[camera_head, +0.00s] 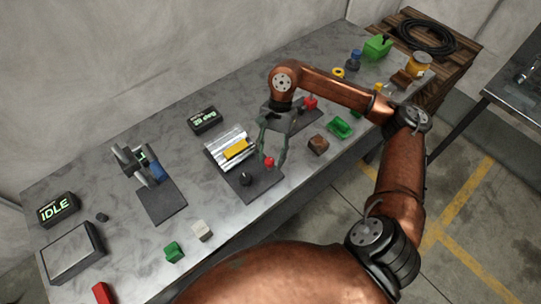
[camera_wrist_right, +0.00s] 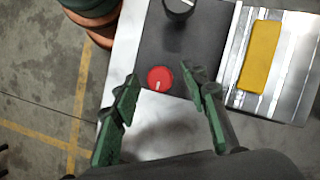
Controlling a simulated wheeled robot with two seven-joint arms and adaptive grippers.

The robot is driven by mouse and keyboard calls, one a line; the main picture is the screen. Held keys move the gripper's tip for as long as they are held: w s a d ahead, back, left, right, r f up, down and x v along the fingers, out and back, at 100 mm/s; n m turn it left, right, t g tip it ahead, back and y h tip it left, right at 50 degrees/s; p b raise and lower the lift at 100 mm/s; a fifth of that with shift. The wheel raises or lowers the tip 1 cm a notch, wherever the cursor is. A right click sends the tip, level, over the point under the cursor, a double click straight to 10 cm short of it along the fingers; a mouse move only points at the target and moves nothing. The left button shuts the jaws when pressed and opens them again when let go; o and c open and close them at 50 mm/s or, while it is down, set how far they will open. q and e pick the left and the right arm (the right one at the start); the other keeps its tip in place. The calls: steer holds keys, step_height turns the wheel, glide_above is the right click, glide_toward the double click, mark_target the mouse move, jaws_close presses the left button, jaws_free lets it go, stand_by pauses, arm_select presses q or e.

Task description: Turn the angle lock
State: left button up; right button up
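A red round knob with a white mark, which looks like the angle lock, sits on a dark base plate (camera_head: 237,180) and shows in the wrist view (camera_wrist_right: 160,79). A black knob (camera_head: 246,179) is on the same plate, also in the wrist view (camera_wrist_right: 178,5). Beside them is a ribbed silver block with a yellow bar (camera_head: 235,149). My right gripper (camera_head: 271,164) is open, its green fingers pointing down with the red knob (camera_head: 269,161) between the tips. In the wrist view a gap shows on each side of the knob. My left gripper is not in view.
A display reading about 25 deg (camera_head: 205,120) stands behind the block. A blue-and-grey device (camera_head: 157,172) is on the left, and an IDLE display (camera_head: 58,209) farther left. A brown block (camera_head: 318,144) and green piece (camera_head: 340,127) lie to the right.

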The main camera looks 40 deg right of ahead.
steer(key=shift+r, duration=0.15)
steer(key=v, duration=1.1)
steer(key=shift+d+r, duration=0.15)
steer(key=shift+r, duration=0.15)
steer(key=shift+w, duration=0.15)
